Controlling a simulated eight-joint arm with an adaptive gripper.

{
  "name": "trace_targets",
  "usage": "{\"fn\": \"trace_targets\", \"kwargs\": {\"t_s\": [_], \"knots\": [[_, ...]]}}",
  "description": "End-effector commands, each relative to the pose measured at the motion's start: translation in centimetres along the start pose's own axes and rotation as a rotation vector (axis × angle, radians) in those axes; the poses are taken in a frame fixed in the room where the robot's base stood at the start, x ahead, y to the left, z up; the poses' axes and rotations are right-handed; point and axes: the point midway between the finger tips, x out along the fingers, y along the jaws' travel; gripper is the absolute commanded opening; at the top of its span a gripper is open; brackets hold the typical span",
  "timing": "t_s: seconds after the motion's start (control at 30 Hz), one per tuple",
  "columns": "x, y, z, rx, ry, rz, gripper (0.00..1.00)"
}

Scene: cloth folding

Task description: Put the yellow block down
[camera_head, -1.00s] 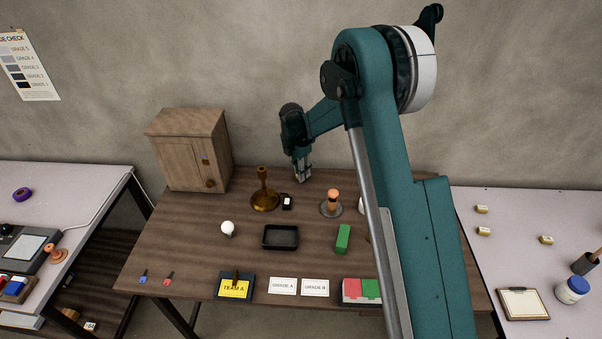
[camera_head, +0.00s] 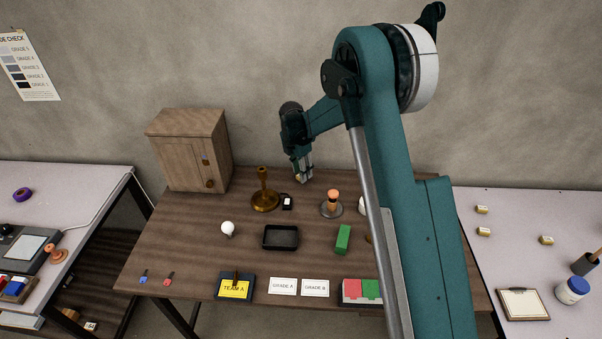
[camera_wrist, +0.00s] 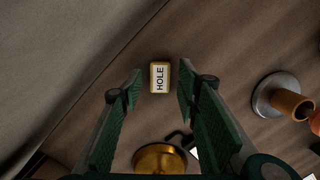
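The yellow block (camera_wrist: 160,76) has a white top marked HOLE. In the wrist view it lies flat on the brown table, between and just beyond my fingertips, with a gap on each side. My gripper (camera_head: 303,174) is open and points down low over the table's back edge, behind the brass candlestick (camera_head: 264,194). In the head view only a small bit of yellow shows at the fingertips, and the fingers hide the rest.
A wooden cabinet (camera_head: 190,150) stands to the left. A grey-based stand with an orange top (camera_head: 332,204) is to the right. A black tray (camera_head: 280,237) and a green block (camera_head: 343,239) are nearer the front. The wall is close behind the table.

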Motion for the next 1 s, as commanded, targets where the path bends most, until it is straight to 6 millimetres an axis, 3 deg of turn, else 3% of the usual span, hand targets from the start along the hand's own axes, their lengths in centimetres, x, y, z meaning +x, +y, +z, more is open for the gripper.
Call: {"fn": "trace_targets", "kwargs": {"t_s": [0.6, 0.8, 1.0], "knots": [[-9.0, 0.0, 0.0, 0.0, 0.0, 0.0, 0.33], [-10.8, 0.0, 0.0, 0.0, 0.0, 0.0, 0.33], [-11.3, 0.0, 0.0, 0.0, 0.0, 0.0, 0.33]]}}
